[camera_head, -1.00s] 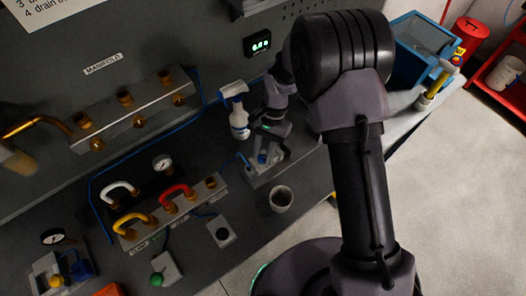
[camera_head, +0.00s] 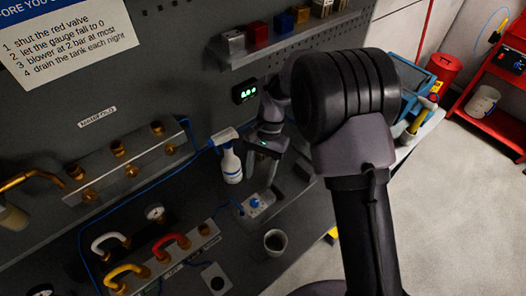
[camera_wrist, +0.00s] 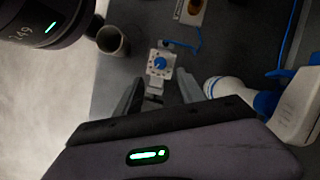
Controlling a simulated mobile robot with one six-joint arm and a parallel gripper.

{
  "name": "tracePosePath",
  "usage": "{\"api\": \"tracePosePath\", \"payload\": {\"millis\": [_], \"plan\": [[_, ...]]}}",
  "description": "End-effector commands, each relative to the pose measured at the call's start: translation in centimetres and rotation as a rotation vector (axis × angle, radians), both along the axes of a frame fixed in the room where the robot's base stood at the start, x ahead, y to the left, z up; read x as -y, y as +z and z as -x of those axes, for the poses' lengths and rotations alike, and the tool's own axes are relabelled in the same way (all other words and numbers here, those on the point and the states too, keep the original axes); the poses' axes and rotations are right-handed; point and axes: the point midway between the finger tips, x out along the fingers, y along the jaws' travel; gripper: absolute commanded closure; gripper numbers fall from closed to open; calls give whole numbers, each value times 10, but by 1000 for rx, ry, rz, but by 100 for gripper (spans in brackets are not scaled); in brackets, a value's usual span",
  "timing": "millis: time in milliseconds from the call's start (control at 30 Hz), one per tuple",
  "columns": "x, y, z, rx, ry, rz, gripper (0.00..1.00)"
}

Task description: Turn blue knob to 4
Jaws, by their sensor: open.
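The blue knob (camera_head: 255,203) sits on a pale plate on the bench, and it also shows with dial marks around it in the wrist view (camera_wrist: 159,63). Its pointer setting is too small to read. My gripper (camera_wrist: 152,92) is open and empty, its two grey fingers spread short of the knob in the wrist view. In the head view my gripper (camera_head: 268,172) hangs above and slightly right of the knob, apart from it.
A grey cup (camera_head: 275,242) is in front of the knob. A manifold (camera_head: 130,165) and colored hoses are to the left. A green-lit display (camera_head: 245,91) is on the back panel.

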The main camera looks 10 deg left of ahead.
Motion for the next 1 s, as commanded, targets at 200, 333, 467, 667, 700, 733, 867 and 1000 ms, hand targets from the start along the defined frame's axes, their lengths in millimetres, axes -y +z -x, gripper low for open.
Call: {"api": "tracePosePath", "payload": {"millis": [200,333,467,667,700,733,867,1000], "plan": [[5,57,-23,2,1,-1,53],[7,71,-28,0,0,0,53],[7,75,-30,-1,1,-1,53],[7,74,-30,-1,1,-1,53],[7,74,-30,-1,1,-1,53],[7,74,-30,-1,1,-1,53],[10,76,-30,9,-1,-4,53],[46,102,-20,143,-33,-49,53]]}}
